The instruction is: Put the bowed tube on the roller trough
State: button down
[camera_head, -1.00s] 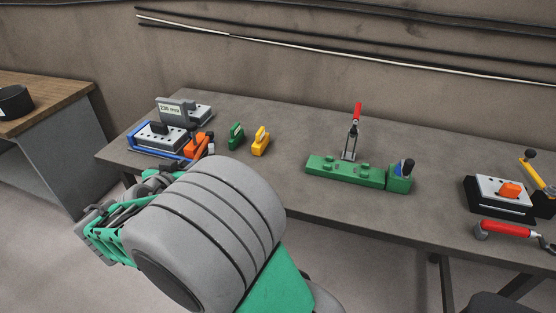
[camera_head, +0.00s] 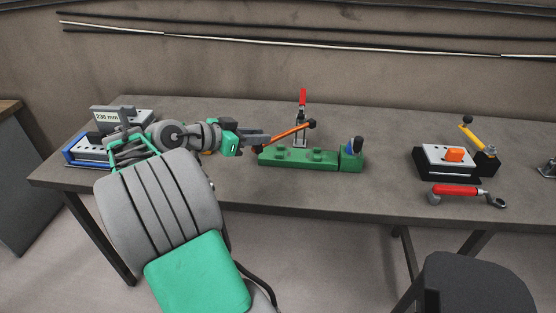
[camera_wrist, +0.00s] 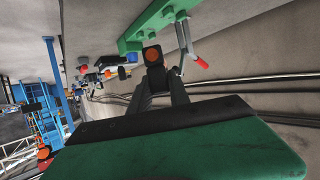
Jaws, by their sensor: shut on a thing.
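A long orange bar with dark ends (camera_head: 288,133), apparently the bowed tube, is in my gripper (camera_head: 257,140). It slants up to the right, and its bow is too small to judge. In the wrist view its orange end (camera_wrist: 153,54) shows in a dark square surround between my fingers (camera_wrist: 160,78). My gripper is shut on it, at the left end of a long green block with low bumps (camera_head: 298,157). The block may be the roller trough; I cannot be sure. The bar appears above or in front of it, and contact is unclear.
A red-handled toggle clamp (camera_head: 302,100) stands behind the green block. A blue-edged fixture and 230 mm display (camera_head: 107,117) are at left, partly behind my arm. A white-topped fixture (camera_head: 447,160) and red-handled tool (camera_head: 456,191) are at right. Bare table lies between.

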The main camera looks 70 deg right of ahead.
jog(key=s+d+f, duration=0.1)
jog(key=d+f, duration=0.1)
jog(key=f, duration=0.1)
jog(key=s+d+f, duration=0.1)
jog(key=d+f, duration=0.1)
jog(key=f, duration=0.1)
jog(key=d+f+p, duration=0.1)
jog(key=d+f, duration=0.1)
jog(key=f, duration=0.1)
jog(key=shift+s+d, duration=0.35)
jog(key=shift+s, duration=0.05)
jog(key=shift+f+b, duration=0.5)
jog(key=shift+f, duration=0.25)
jog(key=c, duration=1.2)
grip_release()
jog(key=shift+c, duration=0.2)
jog(key=shift+r, duration=0.1)
